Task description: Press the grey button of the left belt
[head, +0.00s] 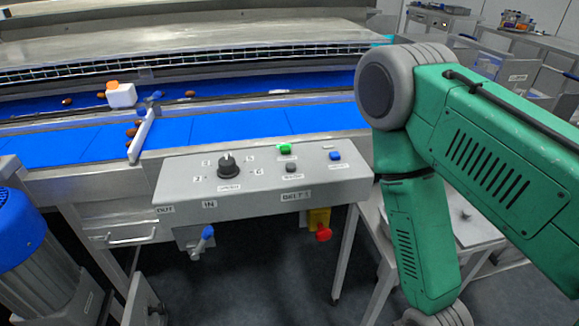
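A grey control box (180,190) is fixed to the front of the conveyor, with a label that seems to read BELT 1. A small dark grey button (291,167) is on its sloped top. Just behind it is a bright green button (285,148), and to its right a blue button (335,155). A black rotary knob (229,167) is to the left. Nothing touches the buttons. My green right arm fills the right side and bends down out of the bottom edge. Its gripper is out of frame. My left gripper is not in view.
A blue belt (200,132) carries several brown dates and a white block with an orange top (120,94). A blue-handled lever (207,233) and red knob (323,233) hang below the box. A blue-capped motor (18,225) stands left. Space above the box is clear.

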